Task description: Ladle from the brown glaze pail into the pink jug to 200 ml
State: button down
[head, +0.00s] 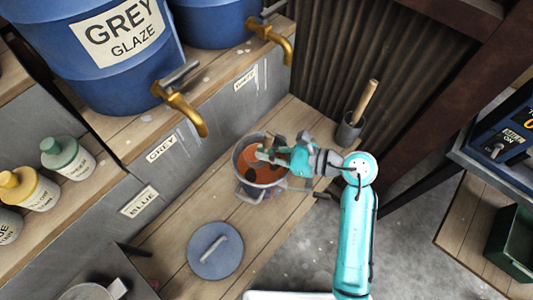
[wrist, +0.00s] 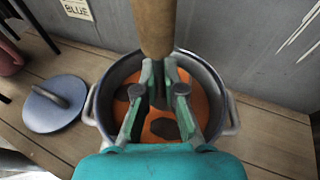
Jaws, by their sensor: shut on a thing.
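The glaze pail (head: 240,182) is a grey metal pot with side handles on the wooden bench, lid off. It holds orange-brown glaze (wrist: 202,92) with dark patches on it. My gripper (head: 266,153) is over the pail. In the wrist view my gripper (wrist: 166,82) is shut on a tool with a wooden handle (wrist: 155,25), likely the ladle. Its lower end is hidden behind the fingers, so I cannot tell whether it is in the glaze. A dull pink thing (wrist: 9,58) shows at the wrist view's left edge, cut off; I cannot tell whether it is the pink jug.
A blue-grey lid (head: 215,250) lies on the bench beside the pail. A dark cup (head: 349,132) with a wooden-handled tool stands behind right. Brass taps (head: 185,112) of blue barrels (head: 110,75) jut out over the bench. A metal vessel (head: 85,292) is at bottom left.

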aim_at(267, 135)
jog(key=shift+r, duration=4.3)
